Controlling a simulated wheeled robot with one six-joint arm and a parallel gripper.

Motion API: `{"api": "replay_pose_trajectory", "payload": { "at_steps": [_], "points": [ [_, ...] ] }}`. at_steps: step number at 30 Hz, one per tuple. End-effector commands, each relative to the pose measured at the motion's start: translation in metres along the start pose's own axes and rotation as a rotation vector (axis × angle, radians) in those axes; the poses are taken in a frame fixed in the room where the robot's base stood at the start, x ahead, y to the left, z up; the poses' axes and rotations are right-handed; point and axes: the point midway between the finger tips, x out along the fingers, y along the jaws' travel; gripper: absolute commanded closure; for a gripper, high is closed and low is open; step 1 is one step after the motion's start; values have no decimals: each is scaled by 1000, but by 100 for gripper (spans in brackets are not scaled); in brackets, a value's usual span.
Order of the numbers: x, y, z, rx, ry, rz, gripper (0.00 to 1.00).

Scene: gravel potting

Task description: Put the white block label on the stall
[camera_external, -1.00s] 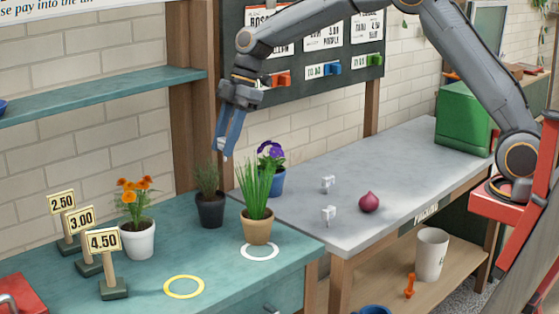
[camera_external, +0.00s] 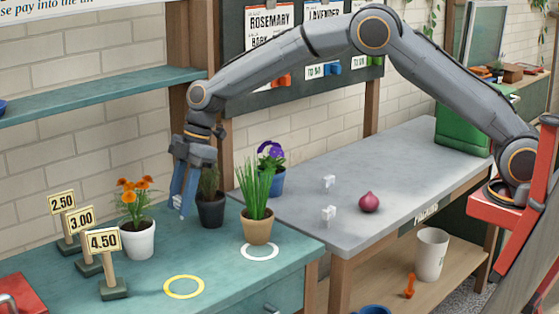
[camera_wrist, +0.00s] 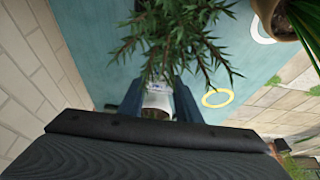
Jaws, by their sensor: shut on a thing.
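My gripper (camera_external: 180,207) points down over the back of the teal stall counter (camera_external: 225,281), between the white pot of orange flowers and the dark pot. In the wrist view, my gripper (camera_wrist: 157,106) is shut on a small pale thing, which I take to be the white block label (camera_wrist: 157,103). It is mostly hidden between the fingers, and its face cannot be read. A yellow ring (camera_external: 184,287) and a white ring (camera_external: 260,252) mark the counter in front of the gripper.
Orange flowers (camera_external: 135,205) stand left of my gripper, a dark-potted plant (camera_external: 210,208) close on its right. Its leaves (camera_wrist: 178,40) cover part of the wrist view. Price signs (camera_external: 103,242) stand left. A grass pot (camera_external: 257,230) stands by the white ring. The counter's front middle is clear.

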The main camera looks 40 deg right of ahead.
Motion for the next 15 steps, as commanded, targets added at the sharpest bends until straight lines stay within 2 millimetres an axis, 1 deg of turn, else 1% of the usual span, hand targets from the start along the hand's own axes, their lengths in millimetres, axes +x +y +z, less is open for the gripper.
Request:
{"api": "replay_pose_trajectory", "payload": {
  "at_steps": [5, 12, 15],
  "points": [
    [11, 0, 5, 2, 0, 0, 90],
    [38, 0, 16, 1, 0, 0, 90],
    [41, 1, 17, 0, 1, 2, 90]
  ]
}}
